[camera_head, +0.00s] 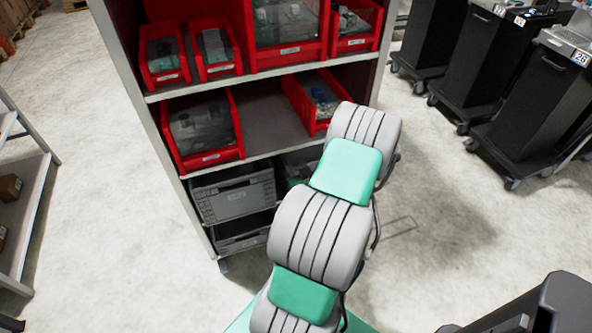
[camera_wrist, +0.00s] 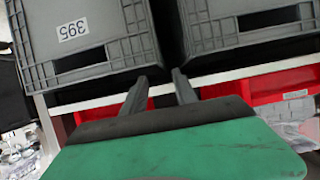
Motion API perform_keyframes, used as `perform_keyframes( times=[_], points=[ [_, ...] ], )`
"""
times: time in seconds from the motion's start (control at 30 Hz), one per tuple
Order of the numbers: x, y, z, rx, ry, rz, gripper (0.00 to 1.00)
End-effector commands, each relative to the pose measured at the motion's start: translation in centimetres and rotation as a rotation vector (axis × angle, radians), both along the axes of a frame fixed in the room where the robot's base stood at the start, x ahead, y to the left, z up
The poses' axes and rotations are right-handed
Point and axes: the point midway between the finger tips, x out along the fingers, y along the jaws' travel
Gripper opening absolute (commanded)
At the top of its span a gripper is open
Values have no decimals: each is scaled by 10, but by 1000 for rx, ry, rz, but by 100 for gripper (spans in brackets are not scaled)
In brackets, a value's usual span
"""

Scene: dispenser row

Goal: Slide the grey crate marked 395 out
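The grey crate marked 395 (camera_wrist: 95,45) fills the upper left of the wrist view, its white label upside down. A second grey crate (camera_wrist: 225,28) stands beside it, with a dark gap between them. My gripper (camera_wrist: 159,76) is open, its two dark fingers apart in front of that gap and holding nothing. I cannot tell whether a finger touches a crate.
A grey crate (camera_head: 235,197) sits left of my arm on the lower shelf, with another (camera_head: 243,241) below. Red bins (camera_head: 203,130) fill the shelves above. Black carts (camera_head: 540,110) stand at right. The floor between has free room.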

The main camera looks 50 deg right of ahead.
Motion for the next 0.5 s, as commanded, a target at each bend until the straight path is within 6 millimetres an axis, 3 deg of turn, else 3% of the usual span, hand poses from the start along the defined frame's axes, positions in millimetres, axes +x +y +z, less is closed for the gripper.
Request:
perform_keyframes(
  times=[0.17, 0.5],
  points=[
    [7, -3, -3, -1, 0, 4, 35],
    [58, -32, -27, 0, 1, 7, 35]
  ],
)
